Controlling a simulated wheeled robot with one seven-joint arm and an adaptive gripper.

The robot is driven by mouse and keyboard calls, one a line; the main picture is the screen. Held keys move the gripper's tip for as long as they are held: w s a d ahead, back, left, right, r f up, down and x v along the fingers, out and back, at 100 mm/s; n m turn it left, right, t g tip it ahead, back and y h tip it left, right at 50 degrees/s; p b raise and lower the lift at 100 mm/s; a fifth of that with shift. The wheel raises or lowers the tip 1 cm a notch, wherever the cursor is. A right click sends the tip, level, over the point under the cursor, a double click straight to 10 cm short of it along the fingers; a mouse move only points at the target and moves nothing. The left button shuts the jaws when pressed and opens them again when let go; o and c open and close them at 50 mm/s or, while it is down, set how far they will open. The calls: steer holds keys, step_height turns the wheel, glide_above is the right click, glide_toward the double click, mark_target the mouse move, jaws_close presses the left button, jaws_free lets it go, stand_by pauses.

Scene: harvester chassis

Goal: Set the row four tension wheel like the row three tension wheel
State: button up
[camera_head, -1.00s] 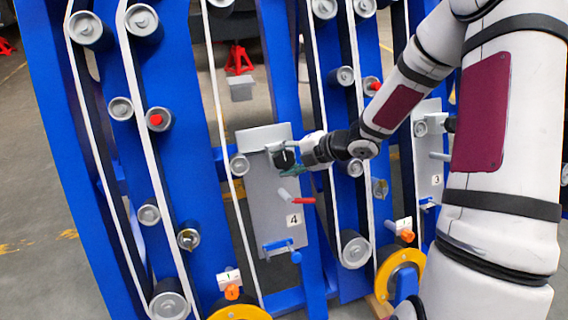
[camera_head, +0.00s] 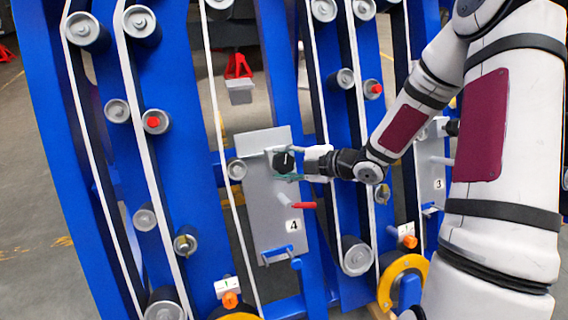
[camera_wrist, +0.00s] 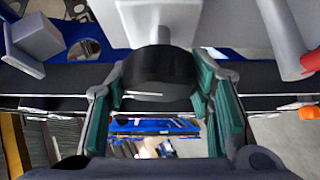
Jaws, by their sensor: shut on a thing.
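The row four tension wheel (camera_head: 284,162) is a black round knob on the upper part of the grey plate (camera_head: 262,215) marked 4. A short pale mark shows on its face, roughly upright in the head view. The wheel also shows in the wrist view (camera_wrist: 158,72), with a pale line on its near edge. My gripper (camera_wrist: 158,90) has its green pads on both sides of the wheel and is shut on it. The row three tension wheel (camera_head: 452,128) is a dark knob at the plate marked 3 (camera_head: 436,170), mostly hidden behind my arm; its setting cannot be read.
A red-tipped lever (camera_head: 303,206) sticks out below the row four wheel. A blue handle (camera_head: 278,252) sits lower on the plate. White belts and grey rollers (camera_head: 356,256) flank the plate. Open floor (camera_head: 30,200) lies at the left.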

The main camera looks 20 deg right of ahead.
steer(key=o, duration=1.2)
steer(key=shift+c, duration=0.2)
steer(key=v, duration=1.2)
